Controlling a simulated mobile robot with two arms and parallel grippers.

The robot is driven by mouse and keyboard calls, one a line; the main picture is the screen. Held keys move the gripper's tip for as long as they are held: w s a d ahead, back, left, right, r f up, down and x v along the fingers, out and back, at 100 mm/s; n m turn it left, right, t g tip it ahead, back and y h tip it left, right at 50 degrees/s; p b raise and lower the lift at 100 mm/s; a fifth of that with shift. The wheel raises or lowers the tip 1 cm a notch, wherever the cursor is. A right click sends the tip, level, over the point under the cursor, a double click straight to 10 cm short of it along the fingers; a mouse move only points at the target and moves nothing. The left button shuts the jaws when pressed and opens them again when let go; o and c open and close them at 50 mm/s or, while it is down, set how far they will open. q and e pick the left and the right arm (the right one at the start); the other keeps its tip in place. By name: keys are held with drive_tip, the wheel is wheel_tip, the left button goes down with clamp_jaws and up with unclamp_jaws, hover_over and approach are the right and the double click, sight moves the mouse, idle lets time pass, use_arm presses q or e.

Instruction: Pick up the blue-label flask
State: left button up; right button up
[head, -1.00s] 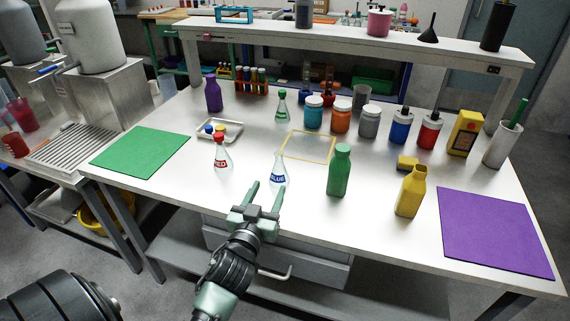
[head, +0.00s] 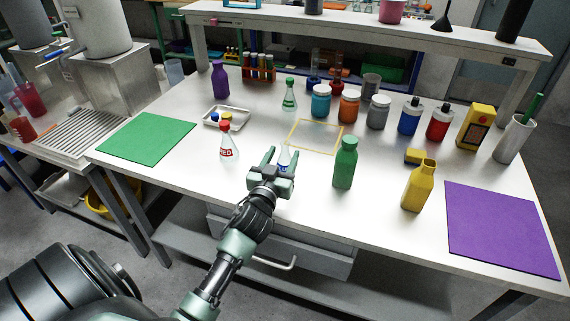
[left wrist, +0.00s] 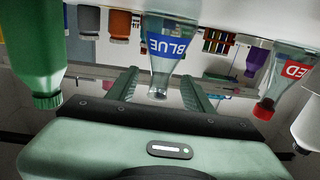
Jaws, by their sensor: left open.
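The blue-label flask (head: 284,158) is a clear conical flask on the white table; in the head view my left gripper partly hides it. In the left wrist view the picture is upside down, and the flask (left wrist: 168,50) with its BLUE label shows beyond and between the two fingers. My left gripper (head: 280,158) is open, its fingers pointing at the flask; it also shows in the left wrist view (left wrist: 163,88). I cannot tell whether the fingers are around the flask or just short of it. My right gripper is not in view.
A green bottle (head: 345,165) stands close right of the flask. A red-label flask (head: 227,143) stands to the left. A yellow outlined square (head: 315,123) lies behind. A yellow bottle (head: 419,187), green mat (head: 148,138) and purple mat (head: 500,230) are farther off.

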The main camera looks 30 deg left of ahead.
use_arm(q)
clamp_jaws()
drive_tip(key=shift+r, duration=0.1)
